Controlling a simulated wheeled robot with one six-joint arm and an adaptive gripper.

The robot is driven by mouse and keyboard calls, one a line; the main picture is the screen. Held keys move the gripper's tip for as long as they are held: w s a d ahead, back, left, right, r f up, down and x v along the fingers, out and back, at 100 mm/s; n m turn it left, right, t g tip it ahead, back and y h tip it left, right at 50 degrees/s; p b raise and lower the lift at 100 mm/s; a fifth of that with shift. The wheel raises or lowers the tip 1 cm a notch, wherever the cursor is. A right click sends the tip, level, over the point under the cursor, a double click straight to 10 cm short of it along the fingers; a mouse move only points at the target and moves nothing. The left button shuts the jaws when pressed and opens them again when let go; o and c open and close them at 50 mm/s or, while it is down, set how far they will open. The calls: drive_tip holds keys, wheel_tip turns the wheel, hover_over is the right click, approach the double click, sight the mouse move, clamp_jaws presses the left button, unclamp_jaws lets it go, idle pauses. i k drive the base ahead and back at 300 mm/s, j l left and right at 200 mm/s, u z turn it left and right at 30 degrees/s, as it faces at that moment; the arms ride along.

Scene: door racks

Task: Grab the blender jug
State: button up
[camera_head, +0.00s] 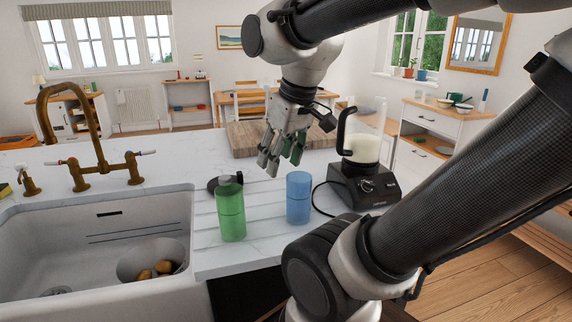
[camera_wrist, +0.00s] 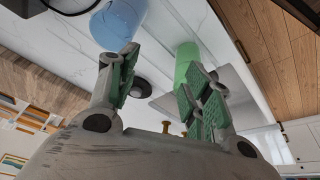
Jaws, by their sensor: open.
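The blender jug (camera_head: 366,148) is clear with a whitish filling and a black handle on its left side. It stands upright on the black blender base (camera_head: 368,188) on the counter, right of centre in the head view. My gripper (camera_head: 281,160) is open and empty, pointing down above the counter to the left of the jug and apart from it. In the wrist view the open fingers (camera_wrist: 160,68) have nothing between them that they hold. I cannot make out the jug in the wrist view.
A blue cup (camera_head: 298,198) and a green cup (camera_head: 231,212) stand on the counter in front of my gripper. A black round item (camera_head: 216,184) lies behind the green cup. A wooden board (camera_head: 243,140) lies behind. The sink (camera_head: 60,225) is left, with a brass tap (camera_head: 98,150).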

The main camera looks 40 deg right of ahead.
sight(360, 125)
drive_tip(key=z, duration=1.4)
drive_tip(key=k+l+z, duration=0.15)
drive_tip(key=l, duration=0.2)
drive_tip(key=k+l+z, duration=0.1)
drive_tip(key=l, duration=0.25)
drive_tip(key=k+l+z, duration=0.15)
drive_tip(key=l, duration=0.2)
drive_tip(key=i, duration=0.05)
